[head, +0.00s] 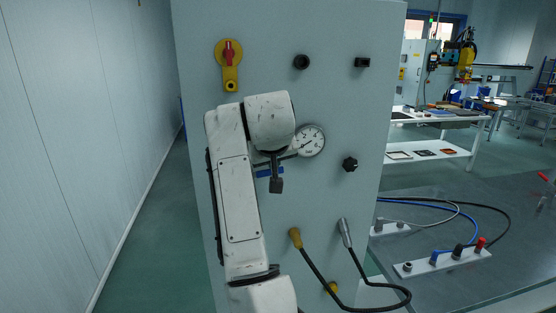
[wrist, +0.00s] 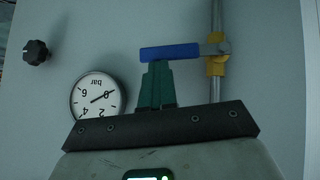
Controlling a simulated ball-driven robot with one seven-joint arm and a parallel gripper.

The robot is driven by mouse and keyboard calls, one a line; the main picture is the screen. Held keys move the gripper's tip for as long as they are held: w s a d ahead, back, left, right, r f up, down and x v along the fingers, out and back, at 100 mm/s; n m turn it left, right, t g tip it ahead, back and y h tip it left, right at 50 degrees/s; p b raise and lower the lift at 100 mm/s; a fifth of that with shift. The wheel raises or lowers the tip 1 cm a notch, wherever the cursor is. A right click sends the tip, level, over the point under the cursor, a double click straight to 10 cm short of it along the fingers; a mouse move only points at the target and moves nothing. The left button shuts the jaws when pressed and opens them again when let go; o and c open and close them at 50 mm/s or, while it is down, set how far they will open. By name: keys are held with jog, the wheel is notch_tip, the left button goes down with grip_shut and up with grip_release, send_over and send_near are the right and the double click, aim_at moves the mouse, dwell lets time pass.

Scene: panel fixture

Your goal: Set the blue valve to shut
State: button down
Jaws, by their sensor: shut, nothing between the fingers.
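In the head view a short blue piece of the handle (head: 264,173) shows beside my gripper (head: 276,185); my arm hides the pipe.
A round pressure gauge (head: 309,141) sits right of my gripper in the head view. A grey table (head: 480,200) with cables stands right.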

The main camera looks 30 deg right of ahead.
jog(key=shift+d+f+m+t+y, duration=0.1)
jog(key=shift+f+m+t+y, duration=0.3)
jog(key=shift+y, duration=0.6)
jog(key=shift+f, duration=0.1)
jog(key=w+r+v, duration=0.2)
jog(key=v, duration=1.1)
jog(key=s+d+f+n+g, duration=0.1)
jog(key=s+f, duration=0.3)
jog(key=f, duration=0.7)
jog(key=s+d+f+g, duration=0.1)
jog(key=s+f, duration=0.3)
jog(key=f, duration=0.7)
jog(key=s+d+f+n+g, duration=0.15)
jog(key=s+f, duration=0.25)
jog(key=f, duration=0.7)
jog(key=s+a+f+g, duration=0.1)
jog(key=s+f, duration=0.5)
jog(key=s, duration=0.3)
jog(key=s+a+f+g+y+b, duration=0.1)
jog(key=s+f+g, duration=0.1)
jog(key=s+f, duration=0.4)
jog(key=s+a+f+g+y, duration=0.1)
jog(key=s+f, duration=0.5)
jog(key=s, duration=0.8)
jog(key=shift+a+f, duration=0.3)
jog(key=shift+a, duration=0.2)
